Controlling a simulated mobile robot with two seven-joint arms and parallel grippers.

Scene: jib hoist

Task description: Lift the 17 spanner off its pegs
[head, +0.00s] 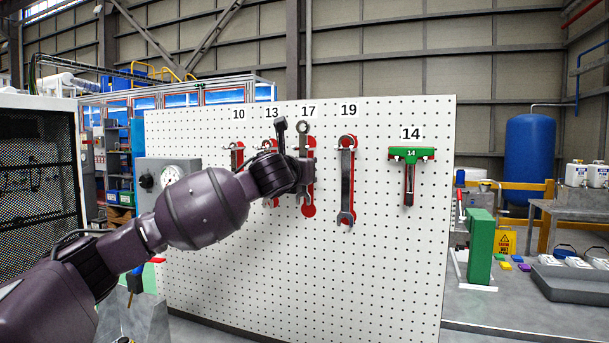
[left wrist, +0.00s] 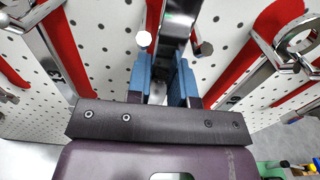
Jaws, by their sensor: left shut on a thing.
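The 17 spanner (head: 303,130) is a chrome spanner under the 17 label on the white pegboard. My left gripper (head: 303,172) is shut on its shaft. The spanner sits up and to the left of its red outline (head: 309,209), whose lower end shows bare. In the left wrist view, the shaft of the 17 spanner (left wrist: 175,32) rises between the blue finger pads of my left gripper (left wrist: 166,78). A peg shows close by the shaft there; I cannot tell how far the spanner stands from the board. My right gripper is out of view.
The 19 spanner (head: 346,180) hangs close on the right, and the 10 spanner (head: 237,155) hangs to the left. The 13 spanner is mostly hidden by my arm. A green T-handled tool (head: 411,155) hangs farther right. The lower pegboard (head: 350,280) is clear.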

